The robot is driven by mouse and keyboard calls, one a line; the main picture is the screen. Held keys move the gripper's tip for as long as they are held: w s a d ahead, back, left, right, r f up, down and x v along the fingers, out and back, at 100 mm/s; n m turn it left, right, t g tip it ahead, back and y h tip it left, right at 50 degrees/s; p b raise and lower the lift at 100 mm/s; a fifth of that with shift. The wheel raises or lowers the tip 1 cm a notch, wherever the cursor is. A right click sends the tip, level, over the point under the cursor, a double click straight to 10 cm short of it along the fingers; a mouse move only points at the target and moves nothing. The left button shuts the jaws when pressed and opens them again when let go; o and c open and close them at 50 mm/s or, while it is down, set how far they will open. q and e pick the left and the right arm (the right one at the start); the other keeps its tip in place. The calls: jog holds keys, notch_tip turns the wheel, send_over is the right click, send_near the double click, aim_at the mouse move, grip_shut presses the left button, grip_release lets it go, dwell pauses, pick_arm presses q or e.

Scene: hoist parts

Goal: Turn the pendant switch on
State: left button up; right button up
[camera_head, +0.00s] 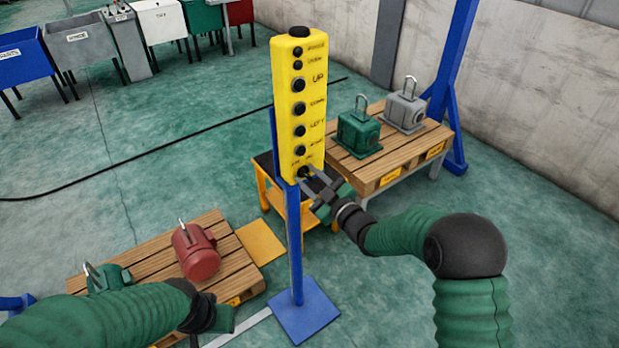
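The yellow pendant (287,90) stands upright on a blue post (294,240). It has a column of black buttons with labels such as UP and LEFT. A black rotary switch (304,171) sits at its bottom end. My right gripper (308,185) is at the pendant's lower end, with its fingers at or just in front of the switch. They partly cover it, and I cannot tell whether they touch or grip it. My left gripper (222,322) is low at the left, away from the pendant, near the front pallet; its fingers are too unclear to judge.
A wooden pallet (150,262) at lower left bears a red part (194,250) and a green part. A raised pallet (410,150) behind the pendant bears a green block (358,130) and a grey block (405,108). Bins line the back. The blue base (305,316) stands on open floor.

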grip_shut()
jog(key=shift+s, duration=0.1)
jog(key=shift+m, duration=0.4)
jog(key=m, duration=0.4)
jog(key=shift+d, duration=0.2)
jog(key=shift+w+d+m+p, duration=0.1)
jog(key=shift+m+p, duration=0.3)
jog(key=shift+m, duration=1.35)
jog(key=shift+w+d+m+p, duration=0.1)
jog(key=shift+m+p, duration=0.3)
jog(key=shift+m, duration=1.35)
